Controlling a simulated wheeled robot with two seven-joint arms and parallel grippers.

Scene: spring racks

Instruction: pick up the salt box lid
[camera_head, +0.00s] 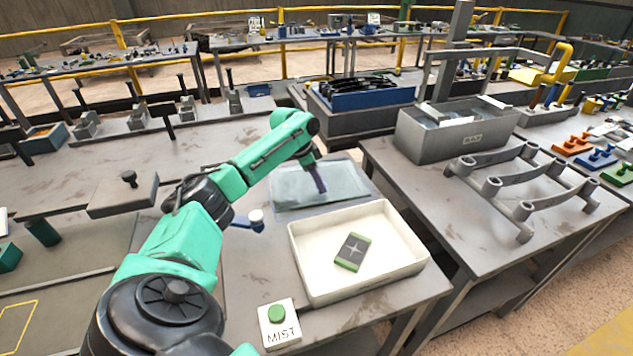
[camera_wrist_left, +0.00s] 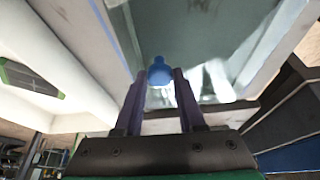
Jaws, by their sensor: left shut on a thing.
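The salt box lid looks to be a translucent, glass-like pane (camera_head: 345,184) behind the white tray in the head view. In the left wrist view a blue knob (camera_wrist_left: 159,68) stands out against the pale pane (camera_wrist_left: 205,25). My left gripper (camera_head: 320,190) reaches down over the pane. In the left wrist view its two dark purple fingers (camera_wrist_left: 160,85) are on either side of the knob, shut on it. The knob is hidden in the head view. I cannot tell whether the pane is clear of the table. My right gripper is out of view.
A white tray (camera_head: 300,258) with a dark green-ended block (camera_head: 352,251) stands just in front. A MIST button box (camera_head: 279,324) is nearer. An open, labelled grey box (camera_head: 440,146) and a grey rack (camera_head: 525,190) stand right, across a gap. A knobbed slab (camera_head: 118,198) lies left.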

